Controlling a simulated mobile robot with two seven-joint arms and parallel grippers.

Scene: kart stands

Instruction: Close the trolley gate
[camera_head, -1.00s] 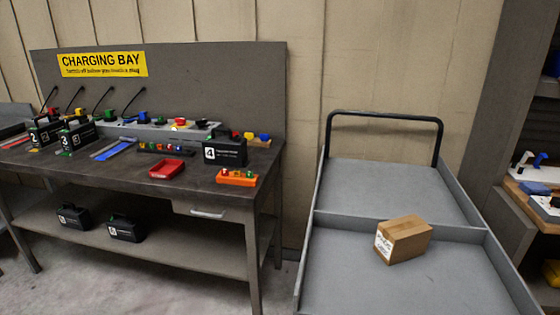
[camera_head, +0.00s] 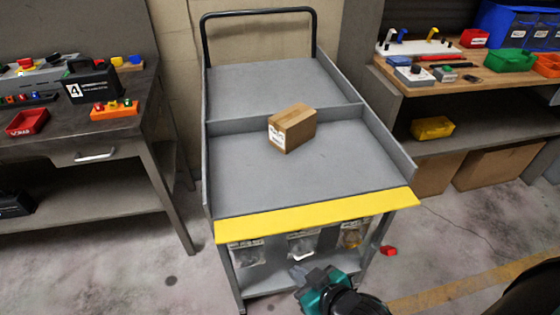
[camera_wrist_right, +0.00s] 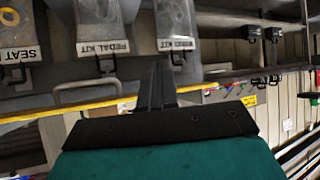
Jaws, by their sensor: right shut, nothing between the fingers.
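The trolley (camera_head: 320,170) is grey, with a raised side wall along each side and a black push handle at the far end. Its gate (camera_head: 320,216) is a yellow flap along the near edge, folded down outward from the deck, so that end is open. My right gripper (camera_head: 308,274) is shut and empty, low in front of the trolley and below the gate, apart from it in the picture. In the wrist view its fingers (camera_wrist_right: 158,86) are together, near hanging clear bags. My left gripper is not in view.
A cardboard box (camera_head: 292,128) sits on the deck by the divider. Bags (camera_head: 302,245) hang below the gate; a pedal kit bag (camera_wrist_right: 95,22) shows close up. The charging bench (camera_head: 100,155) stands left and a shelf unit (camera_head: 480,95) right. A small red piece (camera_head: 389,251) lies on the floor.

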